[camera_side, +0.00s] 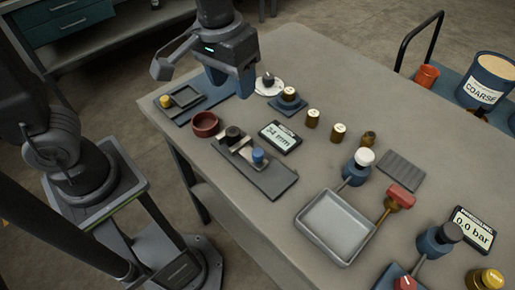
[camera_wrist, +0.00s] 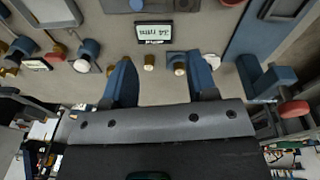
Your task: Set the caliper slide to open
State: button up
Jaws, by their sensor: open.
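The caliper is a grey rail plate (camera_side: 268,178) on the table, with a black knob (camera_side: 233,132) and a blue knob (camera_side: 258,156) standing on it. I cannot tell for sure which knob is the slide. A small display (camera_side: 280,137) beside it reads about 34 mm; it shows upside down in the wrist view (camera_wrist: 153,32). The plate is partly cut off at the top edge there, with the blue knob (camera_wrist: 137,5). My gripper (camera_side: 231,86) is open and empty, above the table's far side, behind the caliper and apart from it. Its two blue fingers are spread in the wrist view (camera_wrist: 162,75).
A red bowl (camera_side: 205,124) stands close left of the caliper. A blue board (camera_side: 200,106) with a grey frame lies at the left edge. A knob on a blue base (camera_side: 289,95) and several brass-coloured pieces stand right. A grey tray (camera_side: 335,226) lies in front.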

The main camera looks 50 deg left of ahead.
jog(key=g, duration=0.1)
send_near(258, 152)
jog(key=shift+n+y, duration=0.3)
jog(key=f, duration=0.9)
jog(key=shift+w+d+f, duration=0.15)
jog(key=shift+d+f, duration=0.1)
jog(key=shift+f, duration=0.15)
jog(key=shift+c, duration=0.3)
grip_shut()
